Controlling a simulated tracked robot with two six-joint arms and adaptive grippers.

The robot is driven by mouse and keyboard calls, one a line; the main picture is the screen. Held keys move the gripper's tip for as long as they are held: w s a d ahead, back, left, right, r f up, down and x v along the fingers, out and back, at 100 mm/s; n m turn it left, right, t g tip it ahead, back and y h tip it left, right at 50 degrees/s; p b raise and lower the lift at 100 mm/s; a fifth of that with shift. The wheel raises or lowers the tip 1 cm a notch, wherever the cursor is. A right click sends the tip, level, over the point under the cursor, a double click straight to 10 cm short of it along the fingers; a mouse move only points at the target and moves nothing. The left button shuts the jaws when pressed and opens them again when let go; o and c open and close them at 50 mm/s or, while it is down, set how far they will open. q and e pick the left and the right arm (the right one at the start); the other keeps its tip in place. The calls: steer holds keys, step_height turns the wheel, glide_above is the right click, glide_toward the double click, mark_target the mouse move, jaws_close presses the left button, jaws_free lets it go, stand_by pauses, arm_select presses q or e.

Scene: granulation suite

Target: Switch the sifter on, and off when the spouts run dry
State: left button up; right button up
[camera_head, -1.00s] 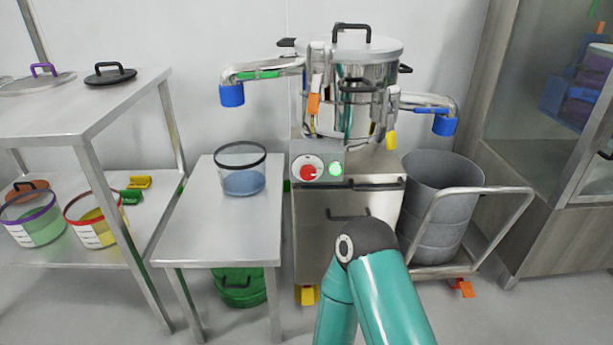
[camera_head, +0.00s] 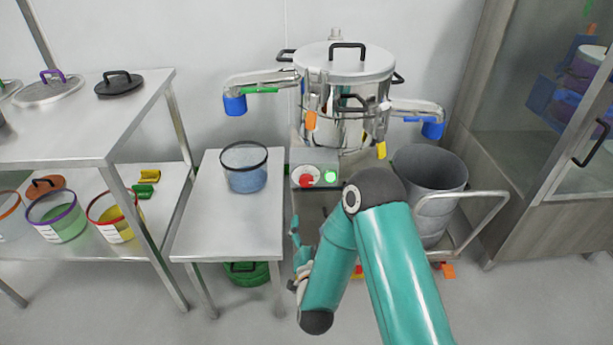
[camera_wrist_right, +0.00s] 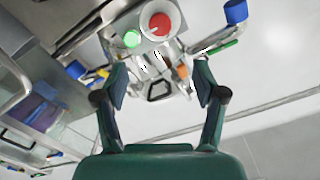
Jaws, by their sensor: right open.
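The sifter (camera_head: 345,65) is a steel drum with a lid on a cabinet. Its panel has a red knob (camera_head: 305,180) on a pale disc and a bright green button (camera_head: 330,176). The wrist view also shows the red knob (camera_wrist_right: 160,22) and green button (camera_wrist_right: 131,39). The left spout (camera_head: 235,104) and right spout (camera_head: 432,130) end in blue; I see no material falling from either. My right gripper (camera_head: 296,258) is below the panel, apart from it. In the wrist view it is open and empty (camera_wrist_right: 160,82). My left gripper is out of view.
A clear black-rimmed tub (camera_head: 245,180), bluish inside, stands on a side table (camera_head: 220,230) by the left spout. A grey bin (camera_head: 430,175) stands below the right spout on a railed cart. A steel shelf (camera_head: 90,125) is at left, a glazed cabinet (camera_head: 540,200) at right.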

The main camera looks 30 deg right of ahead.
mark_target(307, 183)
steer(key=x, duration=1.6)
steer(key=shift+w+d, duration=0.2)
steer(key=c, duration=1.1)
steer(key=shift+c, duration=0.2)
